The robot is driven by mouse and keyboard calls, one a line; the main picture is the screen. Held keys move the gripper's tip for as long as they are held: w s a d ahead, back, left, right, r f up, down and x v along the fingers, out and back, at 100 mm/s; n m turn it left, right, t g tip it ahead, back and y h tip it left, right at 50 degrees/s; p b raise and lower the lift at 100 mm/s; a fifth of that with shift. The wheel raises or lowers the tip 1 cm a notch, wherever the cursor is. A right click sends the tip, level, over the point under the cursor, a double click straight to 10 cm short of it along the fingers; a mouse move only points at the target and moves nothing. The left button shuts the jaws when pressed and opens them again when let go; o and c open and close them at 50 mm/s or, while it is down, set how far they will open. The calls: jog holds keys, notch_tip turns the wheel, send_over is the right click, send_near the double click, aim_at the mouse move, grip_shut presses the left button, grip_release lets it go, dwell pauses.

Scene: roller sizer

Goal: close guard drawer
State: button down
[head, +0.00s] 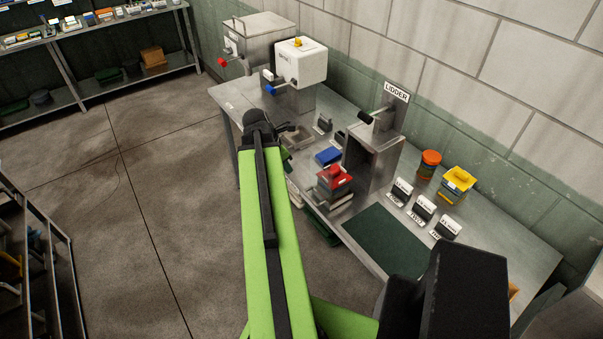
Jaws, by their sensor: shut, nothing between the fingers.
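The machine labelled LIDDER (384,150) stands on the steel bench. A grey metal tray-like part (341,203) sticks out from its open front, with a red block (334,178) on or above it. This looks like a drawer standing out, but I cannot tell for sure that it is the guard drawer. My green arm reaches up the middle of the head view and hides part of the bench's front edge. My gripper (291,130) is dark, shut and empty, near the bench's far left part, apart from the red block. Its tips are small and hard to make out.
A blue block (328,156) lies left of the lidder. A white machine (301,63) with a blue-knobbed lever stands at the back. An orange jar (428,164), a yellow-lidded box (456,185), a dark green mat (387,242) and label stands are at right. Floor at left is clear.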

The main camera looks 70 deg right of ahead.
jog(key=s+d+f+b, duration=0.4)
jog(key=d+f+b, duration=0.2)
jog(key=f+b, duration=0.3)
jog(key=shift+d+f, duration=0.15)
